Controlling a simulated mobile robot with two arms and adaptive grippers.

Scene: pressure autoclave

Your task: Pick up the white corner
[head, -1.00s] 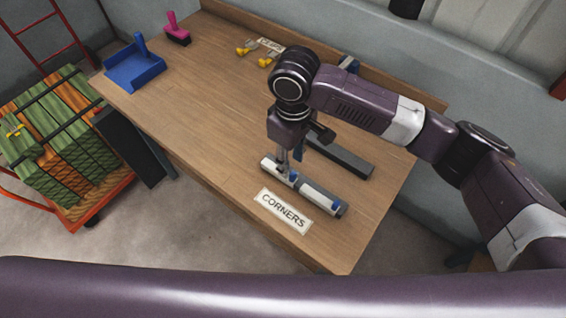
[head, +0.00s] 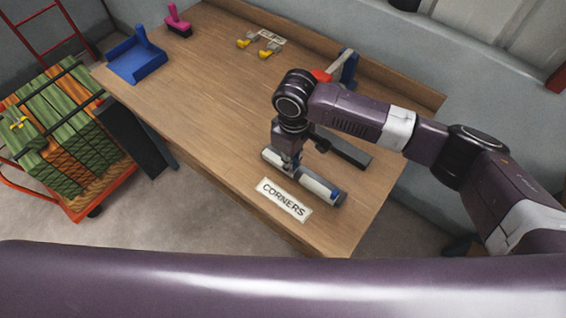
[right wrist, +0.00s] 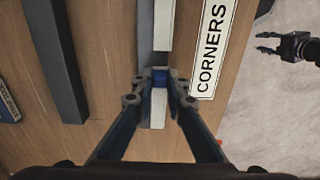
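White corner pieces (head: 317,184) with blue parts lie in a row on a grey strip beside the CORNERS label (head: 284,199). In the right wrist view one white piece (right wrist: 163,25) lies farther out, and a nearer white piece (right wrist: 158,112) has a blue part between my fingers. My right gripper (right wrist: 159,78) points down with its fingertips on both sides of that blue part. Whether they press on it is unclear. In the head view this gripper (head: 290,166) is low over the row. My left gripper (right wrist: 267,42) shows open and empty above the floor.
A dark bar (head: 343,150) lies behind the row. A red and blue tool (head: 342,70), yellow-ended parts (head: 258,46), a blue dustpan (head: 138,60) and a pink brush (head: 177,20) are farther back. The left middle of the wooden table (head: 200,90) is clear.

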